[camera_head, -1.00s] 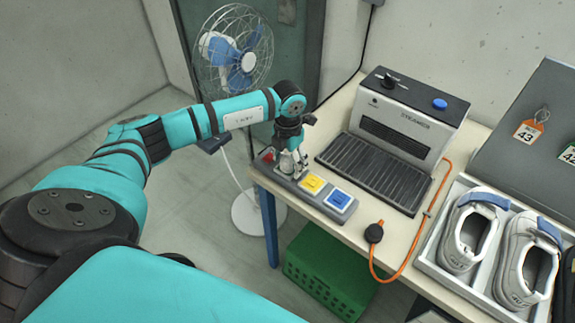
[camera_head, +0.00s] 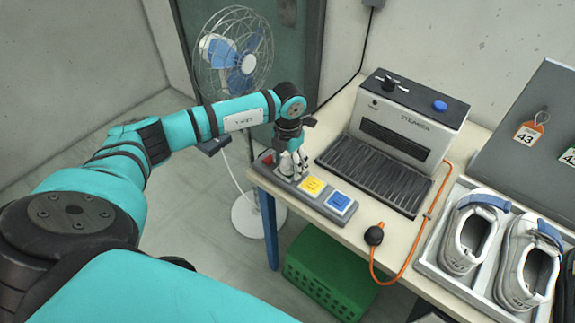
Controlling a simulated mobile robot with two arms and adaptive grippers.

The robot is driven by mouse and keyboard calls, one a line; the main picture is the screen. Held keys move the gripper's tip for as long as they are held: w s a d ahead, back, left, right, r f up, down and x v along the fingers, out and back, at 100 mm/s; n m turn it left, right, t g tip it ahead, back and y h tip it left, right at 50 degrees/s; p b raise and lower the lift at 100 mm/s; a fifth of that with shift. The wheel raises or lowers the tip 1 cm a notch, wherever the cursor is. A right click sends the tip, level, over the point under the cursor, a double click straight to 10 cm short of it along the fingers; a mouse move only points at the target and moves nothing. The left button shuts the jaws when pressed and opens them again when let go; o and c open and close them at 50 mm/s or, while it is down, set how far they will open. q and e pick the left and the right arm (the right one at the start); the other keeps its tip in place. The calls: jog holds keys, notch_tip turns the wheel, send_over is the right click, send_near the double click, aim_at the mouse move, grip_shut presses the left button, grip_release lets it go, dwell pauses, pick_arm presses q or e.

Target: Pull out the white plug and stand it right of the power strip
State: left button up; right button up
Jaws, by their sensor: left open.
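The grey power strip (camera_head: 325,208) lies along the left front edge of the table. The white plug (camera_head: 287,166) is at its left part, beside the red switch, and is largely hidden by my gripper. My left gripper (camera_head: 291,167) points down over the plug, its fingers open around it. I cannot tell whether they touch it. A yellow plug (camera_head: 312,186) and a blue plug (camera_head: 338,201) sit further right on the strip. My right gripper is not in view.
The steamer (camera_head: 410,122) with its dark grille stands just behind the strip. An orange cable with a black bulb (camera_head: 374,235) lies to the right. A tray with white shoes (camera_head: 468,238) is further right. Bare tabletop (camera_head: 345,229) lies between strip and bulb.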

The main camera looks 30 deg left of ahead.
aim_at(288, 160)
pick_arm(q)
jog(key=shift+c, duration=0.2)
grip_shut()
dwell(0.4)
jog(key=shift+r, duration=0.1)
jog(key=shift+w+r, duration=0.1)
jog(key=shift+r, duration=0.25)
jog(key=shift+r+p, duration=1.85)
jog(key=shift+r, duration=0.75)
